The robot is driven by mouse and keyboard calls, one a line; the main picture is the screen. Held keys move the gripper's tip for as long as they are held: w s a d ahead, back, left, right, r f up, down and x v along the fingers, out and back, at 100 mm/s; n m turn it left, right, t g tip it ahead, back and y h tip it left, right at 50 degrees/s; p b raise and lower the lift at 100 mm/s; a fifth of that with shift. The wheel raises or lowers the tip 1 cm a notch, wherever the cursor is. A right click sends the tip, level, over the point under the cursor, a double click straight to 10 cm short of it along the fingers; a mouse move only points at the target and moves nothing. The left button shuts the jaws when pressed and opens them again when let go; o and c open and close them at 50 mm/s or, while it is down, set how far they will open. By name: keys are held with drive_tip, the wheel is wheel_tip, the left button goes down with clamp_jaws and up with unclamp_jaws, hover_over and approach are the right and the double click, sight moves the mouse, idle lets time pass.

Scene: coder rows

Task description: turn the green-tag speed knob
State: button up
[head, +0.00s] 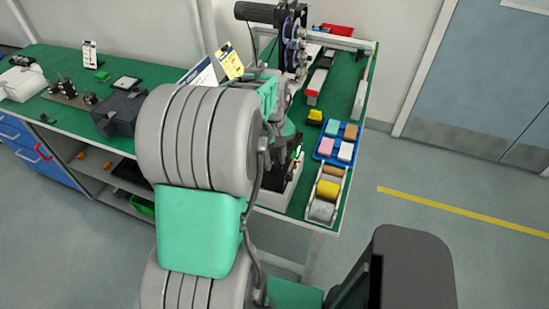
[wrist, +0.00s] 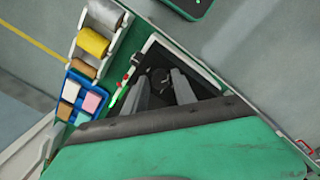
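In the wrist view, my gripper (wrist: 159,76) shows as two grey fingers spaced apart over a dark panel. A dark round knob (wrist: 159,74) shows at the gap between the fingertips; I cannot tell whether they touch it. A small green tag with red marks (wrist: 120,88) lies left of the fingers on the pale edge of the unit. In the head view, a bright green tag (head: 297,154) shows on the white-edged unit (head: 291,190) at the bench's near end. My arm hides the gripper and knob there.
A blue tray with colored blocks (head: 340,127) and a white rack of rolls (head: 324,209) stand right of the unit. Floor right of the bench is clear.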

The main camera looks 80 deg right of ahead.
clamp_jaws()
idle(0.5)
drive_tip(key=m+b, duration=0.1)
drive_tip(key=m, duration=0.4)
drive_tip(key=shift+d+b, duration=0.1)
drive_tip(key=shift+b, duration=0.3)
drive_tip(key=m+b, duration=0.2)
drive_tip(key=m, duration=0.4)
drive_tip(key=m+b, duration=0.1)
drive_tip(key=m, duration=0.2)
drive_tip(key=shift+m+y, duration=0.3)
drive_tip(key=m+b, duration=0.1)
drive_tip(key=m, duration=0.2)
drive_tip(key=shift+d+m+b, duration=0.1)
drive_tip(key=shift+m+b, duration=0.2)
drive_tip(key=m+b, duration=0.1)
drive_tip(key=m, duration=0.4)
drive_tip(key=shift+m, duration=0.3)
